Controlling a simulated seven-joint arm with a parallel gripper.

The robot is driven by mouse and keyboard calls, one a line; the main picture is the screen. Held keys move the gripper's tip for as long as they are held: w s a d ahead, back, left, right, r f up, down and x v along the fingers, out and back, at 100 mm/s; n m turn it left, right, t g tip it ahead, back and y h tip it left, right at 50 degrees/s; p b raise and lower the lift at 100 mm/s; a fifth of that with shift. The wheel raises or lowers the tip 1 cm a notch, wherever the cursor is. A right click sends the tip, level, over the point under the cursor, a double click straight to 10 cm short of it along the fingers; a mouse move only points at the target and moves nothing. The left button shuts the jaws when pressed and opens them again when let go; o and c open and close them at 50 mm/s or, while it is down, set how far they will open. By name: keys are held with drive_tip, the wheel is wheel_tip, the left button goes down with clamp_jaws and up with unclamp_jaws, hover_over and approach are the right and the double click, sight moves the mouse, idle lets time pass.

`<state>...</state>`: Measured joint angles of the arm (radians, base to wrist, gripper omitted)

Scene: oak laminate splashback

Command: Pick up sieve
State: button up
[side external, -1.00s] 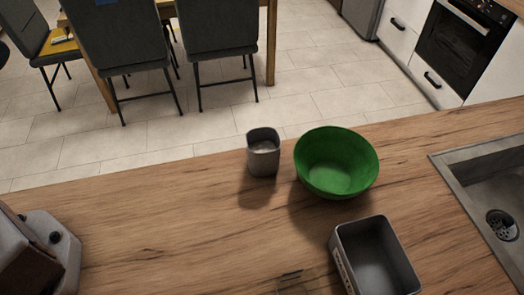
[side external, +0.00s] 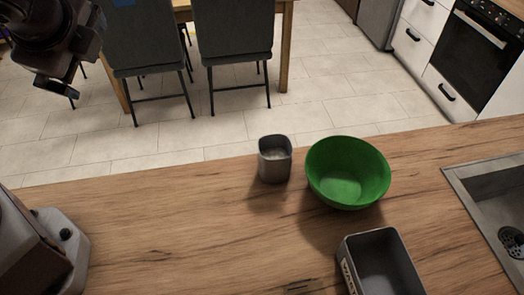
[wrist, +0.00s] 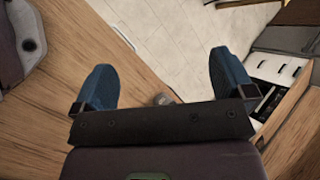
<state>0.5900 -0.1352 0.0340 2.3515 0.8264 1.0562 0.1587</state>
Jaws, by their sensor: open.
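I cannot make out a thing that is clearly a sieve in either view. A green round bowl (side external: 347,173) stands on the wooden counter in the side view; I see no holes in it. A small grey cup (side external: 275,160) stands to its left, and a grey rectangular container (side external: 383,265) with lettering stands in front of it. My gripper (side external: 56,88) is high at the top left of the side view, far from these things. In the wrist view my gripper (wrist: 163,82) has its two blue fingers wide apart with nothing between them. A small grey thing (wrist: 163,99) shows partly behind the gripper body.
The wooden counter (side external: 160,225) is clear at the left and middle. A small dark patch (side external: 298,287) at the bottom edge is unclear. A metal sink (side external: 480,195) lies at the right. Chairs (side external: 235,45) and white drawers with an oven (side external: 465,45) stand beyond the counter.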

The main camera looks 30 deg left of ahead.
drive_tip(key=w+d+f+m+t+y, duration=0.2)
drive_tip(key=w+d+f+m+y, duration=0.1)
drive_tip(key=w+d+f+m, duration=0.15)
drive_tip(key=m+t+h, duration=1)
drive_tip(key=m+t, duration=0.1)
drive_tip(key=m, duration=0.7)
approach(264, 168)
drive_tip(key=shift+w+d+f, duration=0.1)
drive_tip(key=shift+w+d, duration=0.05)
drive_tip(key=shift+w, duration=0.15)
drive_tip(key=shift+w+f, duration=0.1)
drive_tip(key=shift+w, duration=0.25)
drive_tip(key=w, duration=0.6)
drive_tip(key=shift+w, duration=0.3)
drive_tip(key=shift+w+r, duration=0.15)
drive_tip(key=shift+w, duration=1.2)
drive_tip(key=shift+w+r, duration=0.15)
drive_tip(key=shift+w, duration=1.25)
